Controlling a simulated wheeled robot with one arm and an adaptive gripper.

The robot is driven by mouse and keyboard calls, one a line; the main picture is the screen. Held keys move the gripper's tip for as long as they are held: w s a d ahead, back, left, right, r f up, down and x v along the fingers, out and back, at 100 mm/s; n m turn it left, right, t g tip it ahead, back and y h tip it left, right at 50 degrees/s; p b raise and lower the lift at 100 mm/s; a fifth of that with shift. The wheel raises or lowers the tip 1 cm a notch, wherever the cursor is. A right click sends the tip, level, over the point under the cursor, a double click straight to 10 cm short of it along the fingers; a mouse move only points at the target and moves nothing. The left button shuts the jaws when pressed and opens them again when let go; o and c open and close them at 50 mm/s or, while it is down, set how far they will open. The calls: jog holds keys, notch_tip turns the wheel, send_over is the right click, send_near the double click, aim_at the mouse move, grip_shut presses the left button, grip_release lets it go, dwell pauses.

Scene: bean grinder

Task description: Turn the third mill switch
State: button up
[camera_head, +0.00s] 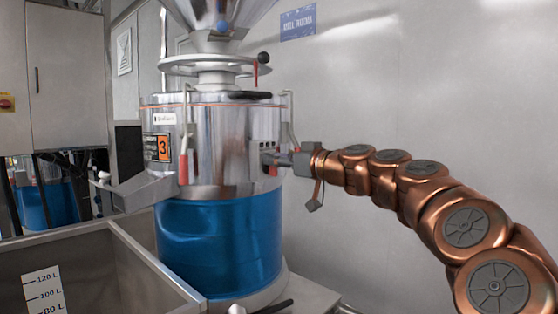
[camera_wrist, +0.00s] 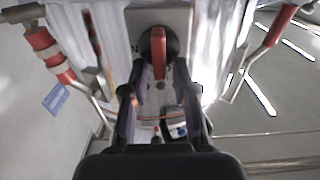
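The mill (camera_head: 222,135) stands in the head view, a steel drum with a blue lower body and an orange label marked 3 (camera_head: 163,147). In the wrist view its switch (camera_wrist: 158,48) is a red handle on a round black base, set on a grey plate. My gripper (camera_wrist: 158,70) is open, with one finger on each side of the handle's lower end. I cannot tell whether the fingers touch it. In the head view my gripper (camera_head: 275,159) is at the right side of the drum, and the switch cannot be made out there.
Red-handled clamps (camera_head: 183,166) hang on the drum, and they flank the switch in the wrist view (camera_wrist: 48,52). A steel bin (camera_head: 140,262) with a litre scale stands at front left. A steel chute (camera_head: 145,188) juts from the drum.

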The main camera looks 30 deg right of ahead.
grip_shut()
jog(key=shift+d+m, duration=0.1)
jog(key=shift+m, duration=0.2)
jog(key=shift+w+d+f+m+p, duration=0.1)
jog(key=shift+d+f+m+p, duration=0.2)
jog(key=shift+m+p, duration=2.1)
jog(key=shift+w+d+f+m+p, duration=0.1)
jog(key=shift+d+f+m+p, duration=0.2)
jog(key=shift+m+p, duration=2.15)
jog(key=shift+d+f+m+p, duration=0.3)
jog(key=shift+m+p, duration=0.7)
jog(key=shift+m, duration=2.75)
jog(key=shift+a+f, duration=0.1)
jog(key=shift+f, duration=0.05)
